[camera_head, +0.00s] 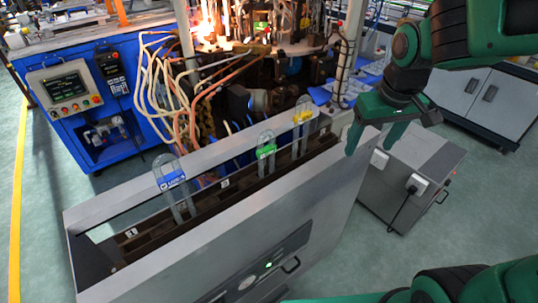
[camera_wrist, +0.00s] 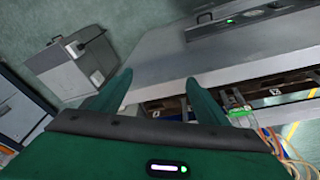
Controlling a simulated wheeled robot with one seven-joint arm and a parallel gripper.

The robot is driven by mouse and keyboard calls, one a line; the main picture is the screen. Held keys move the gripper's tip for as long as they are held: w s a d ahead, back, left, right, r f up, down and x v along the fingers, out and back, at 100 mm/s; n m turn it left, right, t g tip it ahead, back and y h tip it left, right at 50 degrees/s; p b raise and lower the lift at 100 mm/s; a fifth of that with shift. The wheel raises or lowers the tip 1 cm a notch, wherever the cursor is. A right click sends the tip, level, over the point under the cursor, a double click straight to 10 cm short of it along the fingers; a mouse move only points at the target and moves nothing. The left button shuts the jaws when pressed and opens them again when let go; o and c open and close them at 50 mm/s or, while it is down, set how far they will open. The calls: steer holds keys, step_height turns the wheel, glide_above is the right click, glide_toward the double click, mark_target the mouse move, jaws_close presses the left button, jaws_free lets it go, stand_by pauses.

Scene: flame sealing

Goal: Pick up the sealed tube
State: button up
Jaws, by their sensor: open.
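Three clear tubes stand upright in the slot along the top of a grey cabinet (camera_head: 240,240) in the head view. One has a blue tag (camera_head: 171,181), one a green tag (camera_head: 266,151) and one a yellow tag (camera_head: 302,116). I cannot tell which tube is sealed. My green gripper (camera_head: 369,150) is open and empty, above and right of the cabinet's right end, apart from the tubes. In the wrist view its fingers (camera_wrist: 158,76) are spread over the cabinet's edge. A green tag (camera_wrist: 239,113) shows right of them; the other tags are not clear there.
A machine with hoses (camera_head: 195,90) and bright flames stands behind the tubes. A blue control cabinet (camera_head: 95,110) is at left. A small grey box (camera_head: 410,175) stands on the floor right of the cabinet. The space around my fingers looks clear.

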steer(key=w+a+n+y, duration=0.15)
steer(key=w+a, duration=0.25)
steer(key=a, duration=0.4)
steer(key=n+t+y, duration=0.1)
steer(key=n, duration=0.3)
glide_toward(268, 149)
steer(key=d, duration=0.2)
steer(key=shift+y, duration=0.25)
steer(key=x, duration=0.3)
steer(key=a+x, duration=0.1)
steer(key=x, duration=0.1)
steer(key=shift+a+f, duration=0.2)
steer(key=shift+a, duration=0.05)
steer(key=shift+x, duration=3)
steer(key=c, duration=1.2)
